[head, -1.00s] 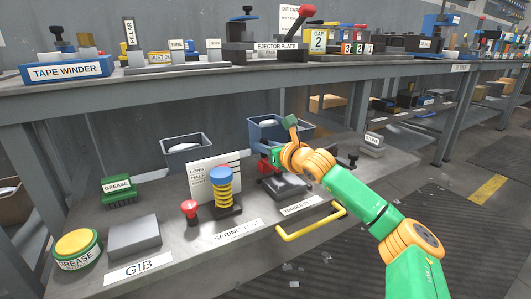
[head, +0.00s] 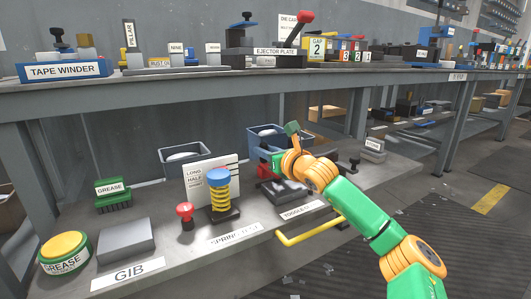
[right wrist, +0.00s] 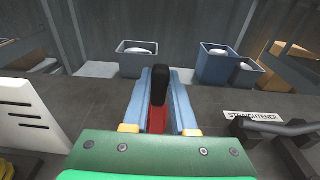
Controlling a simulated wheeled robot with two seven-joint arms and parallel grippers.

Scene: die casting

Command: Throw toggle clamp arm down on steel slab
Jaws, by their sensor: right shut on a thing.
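In the right wrist view the toggle clamp arm shows as a black grip (right wrist: 160,86) above a red part (right wrist: 157,120). The blue fingers of my right gripper (right wrist: 161,92) are closed around it, one on each side. In the head view a bit of red clamp (head: 265,170) shows just left of my right gripper (head: 279,160), whose wrist covers much of the clamp. The dark steel slab (head: 284,191) lies on the lower shelf behind the toggle clamp label (head: 303,211), partly covered by my arm. Whether the clamp touches the slab is hidden. My left gripper is not in view.
A white card (head: 200,181), a spring tester (head: 220,192) and a red button (head: 185,213) stand left of the clamp. A yellow bar handle (head: 305,236) is at the front edge. Blue-grey bins (head: 186,166) stand behind. The upper shelf (head: 150,87) overhangs the back.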

